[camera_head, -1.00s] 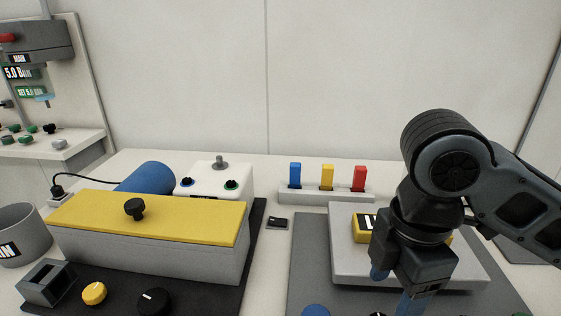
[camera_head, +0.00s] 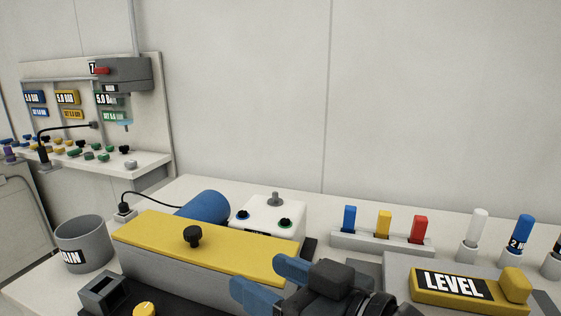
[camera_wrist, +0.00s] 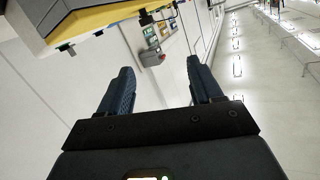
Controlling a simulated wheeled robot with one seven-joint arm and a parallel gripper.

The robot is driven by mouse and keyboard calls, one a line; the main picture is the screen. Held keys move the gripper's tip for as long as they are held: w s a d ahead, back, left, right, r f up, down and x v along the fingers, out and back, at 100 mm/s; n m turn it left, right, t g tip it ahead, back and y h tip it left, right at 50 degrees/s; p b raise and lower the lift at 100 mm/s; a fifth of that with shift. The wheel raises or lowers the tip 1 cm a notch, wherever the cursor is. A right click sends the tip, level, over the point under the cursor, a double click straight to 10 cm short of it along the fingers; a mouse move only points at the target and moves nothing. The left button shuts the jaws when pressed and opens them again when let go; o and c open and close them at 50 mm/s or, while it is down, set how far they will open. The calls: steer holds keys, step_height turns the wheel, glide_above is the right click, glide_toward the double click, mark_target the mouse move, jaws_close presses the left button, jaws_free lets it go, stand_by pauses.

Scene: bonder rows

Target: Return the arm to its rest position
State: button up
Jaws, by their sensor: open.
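My gripper (camera_head: 262,281) is at the bottom of the head view, in front of the right end of the yellow-lidded box (camera_head: 205,243). Its two blue fingers point left and are apart, with nothing seen between them. In the wrist view my gripper (camera_wrist: 158,85) also shows its fingers spread and empty, with the wall and a long bright room beyond them. The rest of my arm is mostly out of the head view at the lower right.
A yellow LEVEL block (camera_head: 470,287) lies on a grey plate at right. Behind are a rack (camera_head: 382,243) with blue, yellow and red pieces, and a white box (camera_head: 266,217). A grey bin (camera_head: 83,243) stands left. The space above the bench is clear.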

steer(key=s+d+f+m+t+h, duration=0.5)
steer(key=s+d+f+m+h, duration=0.6)
steer(key=s+f, duration=0.3)
steer(key=s+d+n, duration=0.1)
steer(key=s+d, duration=0.4)
steer(key=s, duration=0.4)
steer(key=s+d+n+h, duration=0.1)
steer(key=s+d+n, duration=0.1)
steer(key=s+d, duration=0.4)
steer(key=shift+s+d+f+g, duration=0.25)
steer(key=shift+s+f+g, duration=0.15)
steer(key=shift+s, duration=1.1)
